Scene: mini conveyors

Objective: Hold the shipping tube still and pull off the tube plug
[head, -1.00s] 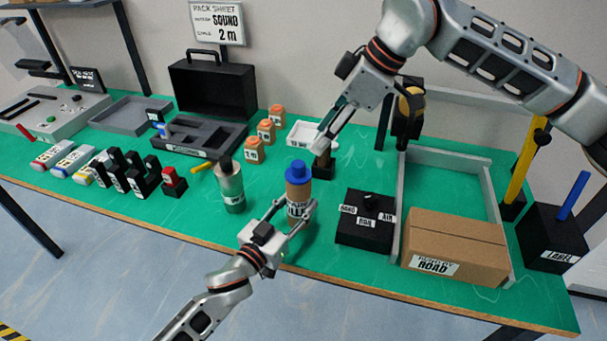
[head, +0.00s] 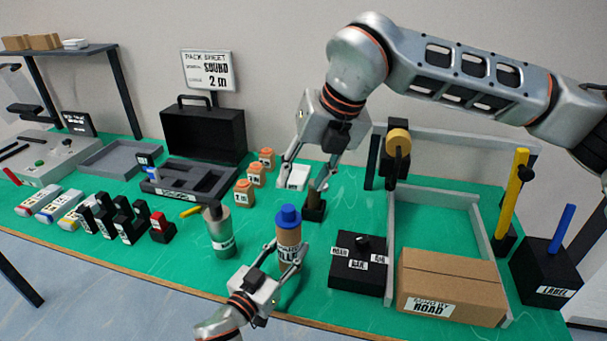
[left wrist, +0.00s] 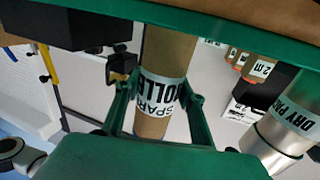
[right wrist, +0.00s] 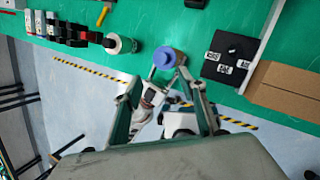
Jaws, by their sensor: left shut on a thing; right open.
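The shipping tube (head: 288,240) is a brown cardboard cylinder with a printed label, standing upright near the table's front edge. The blue tube plug (head: 288,216) sits in its top. My left gripper (head: 286,256) is shut on the tube's body from the front; in the left wrist view its fingers are on both sides of the tube (left wrist: 165,55). My right gripper (head: 305,186) is open and empty, above and behind the plug. In the right wrist view the plug (right wrist: 166,58) shows just beyond the open fingers. The tube's lower body is partly hidden by my left gripper.
A small black stand (head: 315,207) is behind the tube. Small orange blocks (head: 256,174) stand further back.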

